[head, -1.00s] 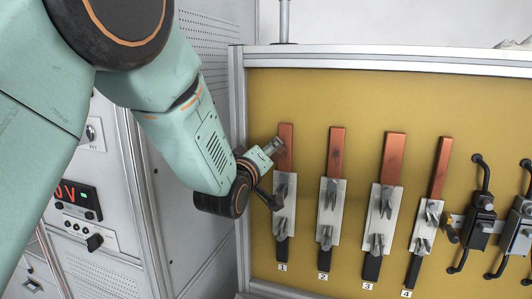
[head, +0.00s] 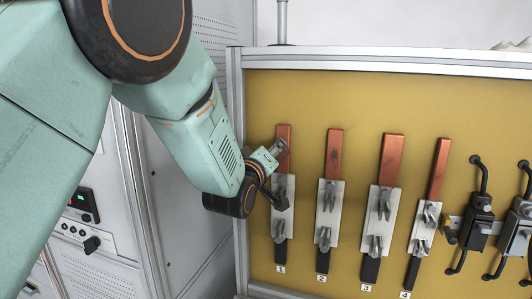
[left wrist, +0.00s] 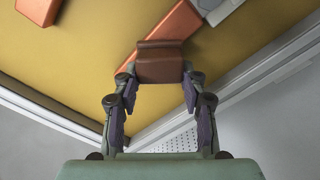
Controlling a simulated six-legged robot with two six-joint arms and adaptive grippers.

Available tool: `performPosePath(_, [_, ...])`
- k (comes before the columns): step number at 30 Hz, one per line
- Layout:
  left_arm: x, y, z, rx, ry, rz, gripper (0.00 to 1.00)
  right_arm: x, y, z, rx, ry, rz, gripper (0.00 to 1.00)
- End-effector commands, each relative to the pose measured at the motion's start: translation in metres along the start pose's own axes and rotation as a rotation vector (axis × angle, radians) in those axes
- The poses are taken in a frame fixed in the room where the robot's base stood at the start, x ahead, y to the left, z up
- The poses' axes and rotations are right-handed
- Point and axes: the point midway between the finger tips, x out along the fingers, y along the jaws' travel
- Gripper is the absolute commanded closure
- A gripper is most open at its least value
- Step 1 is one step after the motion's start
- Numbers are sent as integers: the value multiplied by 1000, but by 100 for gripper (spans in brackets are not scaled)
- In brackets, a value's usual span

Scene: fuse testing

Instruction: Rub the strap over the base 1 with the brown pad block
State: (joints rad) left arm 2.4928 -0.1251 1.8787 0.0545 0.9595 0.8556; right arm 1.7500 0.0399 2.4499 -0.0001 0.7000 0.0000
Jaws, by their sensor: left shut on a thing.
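My left gripper (head: 280,150) is at the copper strap (head: 284,133) over base 1 (head: 274,228), the leftmost white plate on the yellow board. In the left wrist view, the fingers (left wrist: 160,80) are shut on the brown pad block (left wrist: 160,65). An orange-copper strap (left wrist: 172,25) runs diagonally behind the block. I cannot tell whether block and strap touch. In the head view, the gripper and wrist cover part of the strap and base 1, and the block is not clearly seen. My right gripper is not in view.
Bases 2 (head: 325,237), 3 (head: 376,240) and 4 (head: 421,238) with their straps stand to the right. Black handled parts (head: 478,215) are farther right. A metal frame post (head: 236,140) edges the board's left side, beside a grey cabinet (head: 188,240).

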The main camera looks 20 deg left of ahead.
Motion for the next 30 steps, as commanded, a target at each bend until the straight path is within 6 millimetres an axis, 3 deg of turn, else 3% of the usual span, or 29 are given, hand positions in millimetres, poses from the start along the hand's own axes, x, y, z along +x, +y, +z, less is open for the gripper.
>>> performPosePath(9, [-1,17,17,2,0,1,87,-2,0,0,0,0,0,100])
performPosePath(16, [1,20,20,0,1,1,87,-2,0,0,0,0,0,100])
performPosePath(30, [4,-2,-3,-4,4,-1,87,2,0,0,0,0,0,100])
